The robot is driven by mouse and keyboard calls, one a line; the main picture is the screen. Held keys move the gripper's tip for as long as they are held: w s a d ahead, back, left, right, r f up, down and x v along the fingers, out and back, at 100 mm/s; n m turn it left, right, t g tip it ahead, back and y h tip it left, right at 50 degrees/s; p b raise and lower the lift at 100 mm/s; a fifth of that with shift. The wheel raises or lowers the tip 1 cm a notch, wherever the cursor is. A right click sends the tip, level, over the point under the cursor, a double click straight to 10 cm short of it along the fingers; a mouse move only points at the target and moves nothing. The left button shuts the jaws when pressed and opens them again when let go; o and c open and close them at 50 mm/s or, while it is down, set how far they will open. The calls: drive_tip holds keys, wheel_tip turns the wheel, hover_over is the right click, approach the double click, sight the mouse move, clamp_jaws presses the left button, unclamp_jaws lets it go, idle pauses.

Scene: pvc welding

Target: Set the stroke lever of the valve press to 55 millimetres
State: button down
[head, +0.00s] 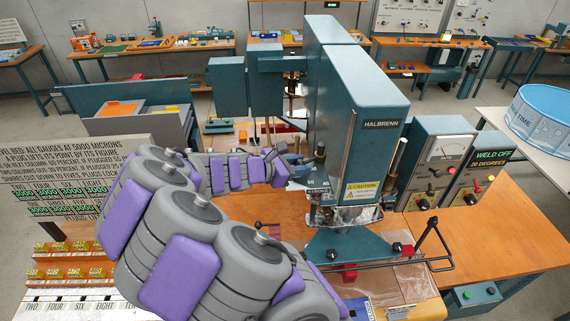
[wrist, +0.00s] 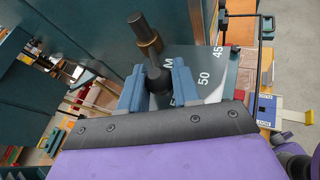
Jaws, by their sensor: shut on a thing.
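The valve press (head: 355,125) is the tall blue-green machine marked HALBRENN, standing on the orange bench. My gripper (head: 300,168) reaches its left side from the left. In the wrist view the two blue fingers of my gripper (wrist: 158,88) are shut on the stroke lever (wrist: 148,42), a dark rod with a brass collar and a dark lower end. Beside it is the scale plate (wrist: 215,65), which shows 45 and 50. A 55 mark is not visible; the right finger covers part of the plate. I cannot tell the exact setting.
A black-barred frame (head: 432,245) juts out at the press's lower right. Control boxes with a meter (head: 447,150) and a WELD OFF display (head: 493,157) stand to its right. A lettered sign board (head: 75,180) stands at the left. The right bench top (head: 500,235) is mostly clear.

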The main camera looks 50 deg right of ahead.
drive_tip(key=shift+s+r+n+t, duration=0.1)
drive_tip(key=shift+s+n+t, duration=0.2)
drive_tip(key=shift+s+t, duration=0.1)
drive_tip(key=shift+w, duration=0.1)
drive_tip(key=c, duration=1.1)
unclamp_jaws()
drive_tip(key=shift+d, duration=0.15)
drive_tip(key=shift+o, duration=1.2)
drive_tip(key=shift+d, duration=0.45)
drive_tip(key=v, duration=1.7)
drive_tip(key=shift+a+f+b, duration=0.25)
drive_tip(key=shift+a+b, duration=0.15)
drive_tip(key=shift+d, duration=0.25)
